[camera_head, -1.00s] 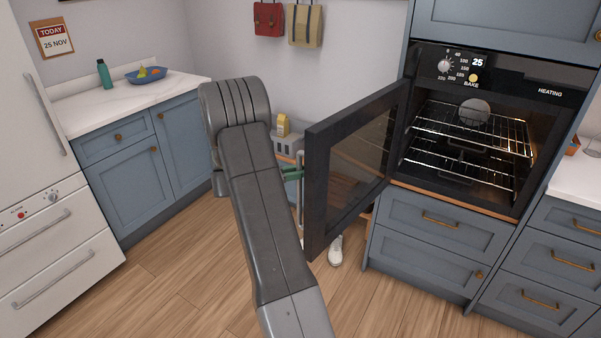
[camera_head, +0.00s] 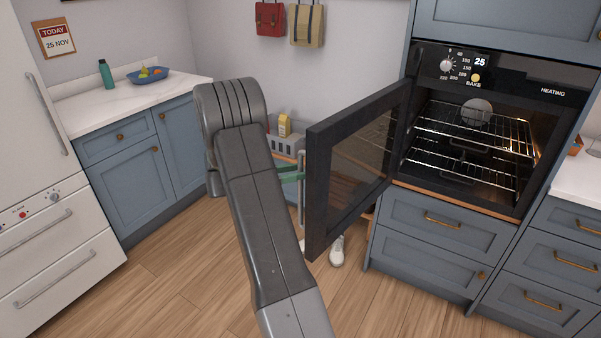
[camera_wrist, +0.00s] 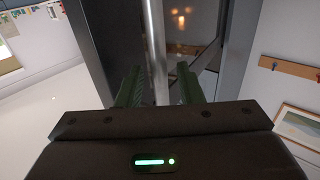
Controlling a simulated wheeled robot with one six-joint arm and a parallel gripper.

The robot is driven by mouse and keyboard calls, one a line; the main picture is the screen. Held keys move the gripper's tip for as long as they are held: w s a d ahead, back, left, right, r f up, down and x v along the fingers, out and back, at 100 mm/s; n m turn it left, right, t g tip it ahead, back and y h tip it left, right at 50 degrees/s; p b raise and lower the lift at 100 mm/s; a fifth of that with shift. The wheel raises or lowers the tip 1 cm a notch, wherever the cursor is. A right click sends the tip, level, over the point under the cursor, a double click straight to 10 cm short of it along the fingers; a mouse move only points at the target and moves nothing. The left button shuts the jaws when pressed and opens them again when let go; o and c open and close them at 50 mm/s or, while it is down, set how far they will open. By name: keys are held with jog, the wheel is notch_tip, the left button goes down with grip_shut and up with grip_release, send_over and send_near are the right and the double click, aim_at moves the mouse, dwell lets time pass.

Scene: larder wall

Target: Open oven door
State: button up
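The oven door (camera_head: 357,165) stands swung wide open to the left of the oven (camera_head: 470,145). Its upright metal handle (camera_head: 301,188) is on the door's outer side and also shows in the wrist view (camera_wrist: 155,45). My gripper (camera_wrist: 160,85) has its two green fingers apart, one on each side of the handle bar, with a narrow gap seen beside the bar. In the head view the green fingers (camera_head: 291,171) reach to the handle from the left, and the rest of the gripper is hidden behind my arm.
Blue drawers (camera_head: 440,225) stand under the oven. A counter with blue cupboards (camera_head: 130,185) and a white fridge (camera_head: 40,170) are at the left. The wooden floor (camera_head: 190,270) in front is clear.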

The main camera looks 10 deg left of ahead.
jog(key=b+v, duration=0.1)
jog(key=v, duration=1.1)
jog(key=shift+b, duration=0.35)
jog(key=shift+w+d, duration=0.15)
jog(key=shift+d, duration=0.05)
jog(key=p+x, duration=0.2)
jog(key=x, duration=1.1)
jog(key=shift+d, duration=0.4)
